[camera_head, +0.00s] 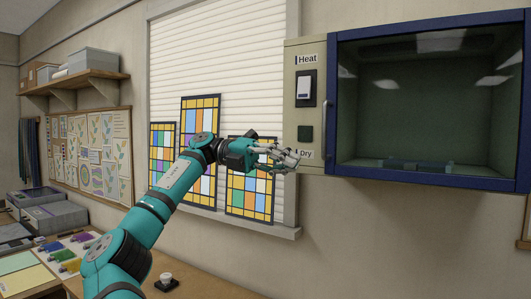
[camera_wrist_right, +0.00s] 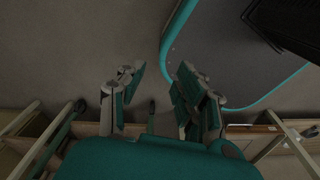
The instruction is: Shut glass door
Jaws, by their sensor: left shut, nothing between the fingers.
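The wall cabinet (camera_head: 305,135) is at the upper right in the head view. Its glass door (camera_head: 427,182) has a dark blue frame and a handle (camera_head: 325,103) on its left side. The door looks flush with the cabinet front, with reflections on the glass; I cannot tell if a small gap is left. My right gripper (camera_wrist_right: 158,76) is open and empty in the right wrist view, pointing over the floor.
Stained-glass panels (camera_head: 200,128) lean on the window sill behind my left arm. A wooden worktable (camera_head: 205,284) with colour samples and grey boxes (camera_head: 52,217) runs along the lower left. A wooden shelf (camera_head: 80,80) holds boxes. Space below the cabinet is clear.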

